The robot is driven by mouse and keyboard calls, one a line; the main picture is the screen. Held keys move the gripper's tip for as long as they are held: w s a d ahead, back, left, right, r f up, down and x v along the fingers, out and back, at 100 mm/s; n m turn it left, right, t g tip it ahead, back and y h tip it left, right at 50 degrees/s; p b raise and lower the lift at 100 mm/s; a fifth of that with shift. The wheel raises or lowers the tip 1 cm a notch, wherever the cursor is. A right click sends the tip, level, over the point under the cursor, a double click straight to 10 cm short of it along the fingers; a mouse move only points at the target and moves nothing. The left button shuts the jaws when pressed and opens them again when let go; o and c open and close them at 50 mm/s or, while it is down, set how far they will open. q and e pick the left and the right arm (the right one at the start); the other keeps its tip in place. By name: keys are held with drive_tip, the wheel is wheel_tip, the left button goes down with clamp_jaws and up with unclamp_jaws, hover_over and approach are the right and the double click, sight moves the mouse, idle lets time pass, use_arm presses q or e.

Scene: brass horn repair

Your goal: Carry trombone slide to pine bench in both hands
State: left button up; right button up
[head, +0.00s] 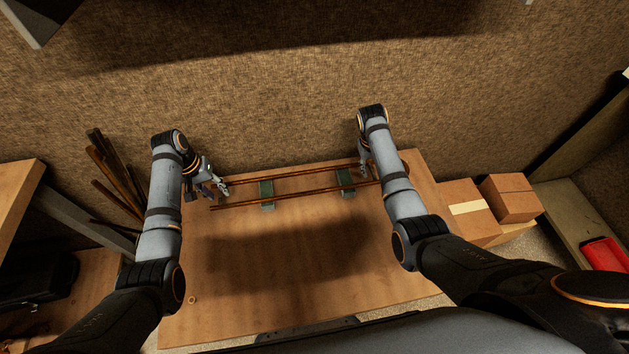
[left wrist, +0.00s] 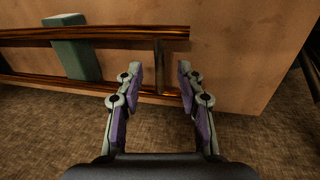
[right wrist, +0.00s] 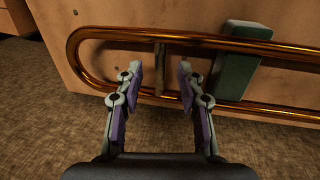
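The trombone slide (head: 300,198), two long parallel brass tubes with a curved bow at the right end, rests on two green blocks on a wooden table (head: 210,300). My left gripper (head: 222,187) is at the slide's left end. In the left wrist view its open fingers (left wrist: 161,78) are on either side of a short crossbar (left wrist: 159,60), with gaps between. My right gripper (head: 363,163) is near the bow end. In the right wrist view its fingers (right wrist: 161,78) are open on either side of another crossbar (right wrist: 160,62). I cannot tell which surface is the pine bench.
The green blocks (head: 266,202) (head: 345,189) stand apart under the slide. Cardboard boxes (head: 470,208) are right of the table. Dark rods (head: 112,170) lean at the left, near another wooden surface (head: 15,185). A small ring (head: 192,299) lies front left. The table's middle is clear.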

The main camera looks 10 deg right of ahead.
use_arm(q)
drive_tip(key=shift+f, duration=0.2)
use_arm(e)
drive_tip(key=shift+f, duration=0.2)
use_arm(q)
clamp_jaws()
use_arm(e)
clamp_jaws()
